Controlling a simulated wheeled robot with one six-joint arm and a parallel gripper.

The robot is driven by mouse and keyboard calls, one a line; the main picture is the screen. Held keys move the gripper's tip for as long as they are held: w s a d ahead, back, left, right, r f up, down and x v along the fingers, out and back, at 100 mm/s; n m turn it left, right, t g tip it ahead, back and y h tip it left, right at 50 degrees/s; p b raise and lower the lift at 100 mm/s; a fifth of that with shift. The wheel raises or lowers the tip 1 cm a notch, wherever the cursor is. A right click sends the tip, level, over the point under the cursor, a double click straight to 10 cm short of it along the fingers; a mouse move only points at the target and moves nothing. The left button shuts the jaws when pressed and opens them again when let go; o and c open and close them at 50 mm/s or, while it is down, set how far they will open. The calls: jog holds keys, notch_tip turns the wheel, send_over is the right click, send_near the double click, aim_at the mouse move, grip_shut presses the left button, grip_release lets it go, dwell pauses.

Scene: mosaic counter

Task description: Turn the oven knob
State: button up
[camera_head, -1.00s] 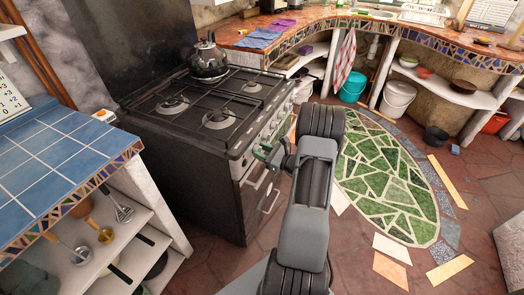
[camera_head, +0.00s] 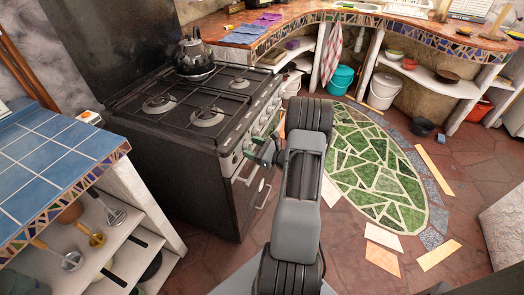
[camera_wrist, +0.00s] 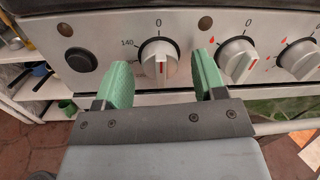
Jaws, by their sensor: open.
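The oven knob (camera_wrist: 159,62) is a round light-grey dial with a red mark, marked 0 and 140 on the panel around it. In the wrist view it sits between the two green fingertips of my gripper (camera_wrist: 162,80), which is open. The fingers are on either side of the knob; I cannot tell whether they touch it. In the head view my gripper (camera_head: 262,152) is at the front panel of the black stove (camera_head: 190,125), and my arm and the gripper hide part of the panel there.
More knobs (camera_wrist: 238,60) sit to the right on the same panel, and a black round button (camera_wrist: 81,60) is to the left. An oven door handle (camera_head: 266,195) is below. A kettle (camera_head: 194,55) stands on the stove top. A blue-tiled counter (camera_head: 50,165) is at left.

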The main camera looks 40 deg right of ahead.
jog(key=v, duration=1.3)
jog(key=shift+s, duration=0.25)
jog(key=shift+d+f, duration=0.1)
